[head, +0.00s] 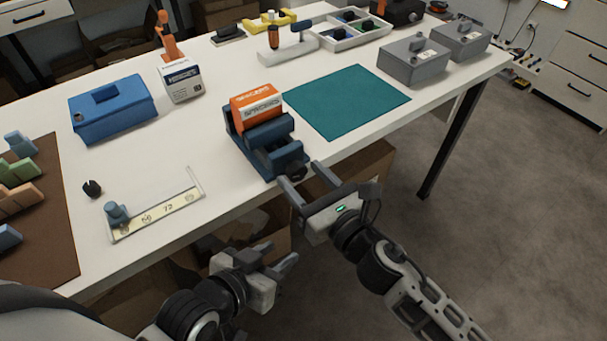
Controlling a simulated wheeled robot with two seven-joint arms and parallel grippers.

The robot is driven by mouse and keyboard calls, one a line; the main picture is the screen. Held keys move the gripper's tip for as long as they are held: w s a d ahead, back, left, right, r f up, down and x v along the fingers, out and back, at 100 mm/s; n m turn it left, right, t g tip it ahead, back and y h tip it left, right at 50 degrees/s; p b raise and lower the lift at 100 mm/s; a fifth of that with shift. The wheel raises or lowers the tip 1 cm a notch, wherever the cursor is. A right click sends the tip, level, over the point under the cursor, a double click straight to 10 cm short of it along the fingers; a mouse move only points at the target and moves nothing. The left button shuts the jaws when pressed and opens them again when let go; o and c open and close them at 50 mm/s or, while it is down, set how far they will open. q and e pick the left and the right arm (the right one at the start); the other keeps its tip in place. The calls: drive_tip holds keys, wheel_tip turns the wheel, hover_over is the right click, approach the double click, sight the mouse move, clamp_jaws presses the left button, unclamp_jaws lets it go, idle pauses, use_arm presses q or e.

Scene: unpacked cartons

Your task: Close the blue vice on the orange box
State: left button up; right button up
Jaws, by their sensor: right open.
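The blue vice (268,162) stands near the front edge of the white table. The orange box (257,107), with a white label band, sits upright in the vice towards its back. The vice's front jaw is just in front of the box; whether it touches the box I cannot tell. My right gripper (305,178) is open and empty at the vice's front end, past the table edge. Its fingers are close to the vice; contact is unclear. My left gripper (278,256) is low in front of the table, empty, with its fingers apart.
A green mat (347,101) lies right of the vice. A blue case (112,108) and a white box (182,82) stand behind left. A marked L-shaped plate (158,216) lies at the front left. Open cartons (352,172) are under the table.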

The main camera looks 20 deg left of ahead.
drive_tip(key=shift+w+a, duration=0.25)
drive_tip(key=shift+a, duration=0.05)
drive_tip(key=c, duration=1)
drive_tip(key=shift+o, duration=0.2)
